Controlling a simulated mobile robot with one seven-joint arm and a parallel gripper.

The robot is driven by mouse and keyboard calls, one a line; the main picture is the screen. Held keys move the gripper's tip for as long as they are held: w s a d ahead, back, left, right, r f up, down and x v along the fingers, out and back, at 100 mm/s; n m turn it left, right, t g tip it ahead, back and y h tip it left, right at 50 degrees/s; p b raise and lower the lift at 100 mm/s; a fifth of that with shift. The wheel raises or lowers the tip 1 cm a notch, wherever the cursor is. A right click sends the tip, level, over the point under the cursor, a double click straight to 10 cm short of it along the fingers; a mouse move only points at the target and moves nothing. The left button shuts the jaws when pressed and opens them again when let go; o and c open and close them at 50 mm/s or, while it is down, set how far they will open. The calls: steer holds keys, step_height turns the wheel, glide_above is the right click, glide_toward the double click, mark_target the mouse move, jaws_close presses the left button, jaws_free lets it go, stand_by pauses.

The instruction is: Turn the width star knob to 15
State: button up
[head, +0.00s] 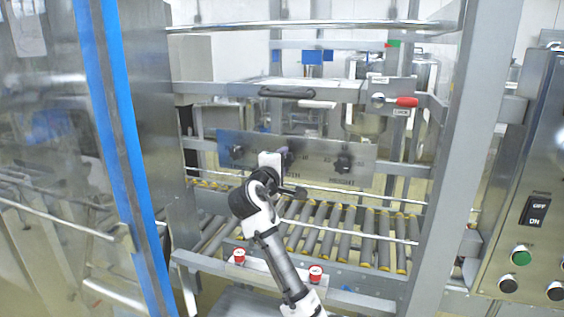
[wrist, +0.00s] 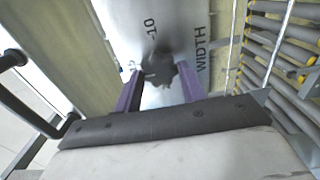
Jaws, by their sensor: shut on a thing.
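The width star knob (wrist: 160,70) is dark and lobed. In the wrist view it sits between the tips of my two purple fingers, and my gripper (wrist: 161,76) is shut on it. The knob's pointer and exact setting cannot be read. In the head view the grey panel (head: 312,174) spans the machine frame, and my gripper (head: 284,158) is at its middle knob, partly hiding it and the WIDTH label.
Another dark knob (head: 343,162) is to the right above HEIGHT, and one more (head: 236,152) is to the left. A roller conveyor (head: 340,235) lies below. Frame posts (head: 463,150) stand at the sides. A red-handled lever (head: 406,102) is above. A control box (head: 530,190) is at right.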

stand_by(0.4)
steer(key=o, duration=1)
steer(key=shift+c, duration=0.2)
steer(key=shift+s, duration=0.1)
steer(key=b+v, duration=0.4)
steer(key=v, duration=0.9)
steer(key=shift+s+a, duration=0.2)
steer(key=shift+s, duration=0.1)
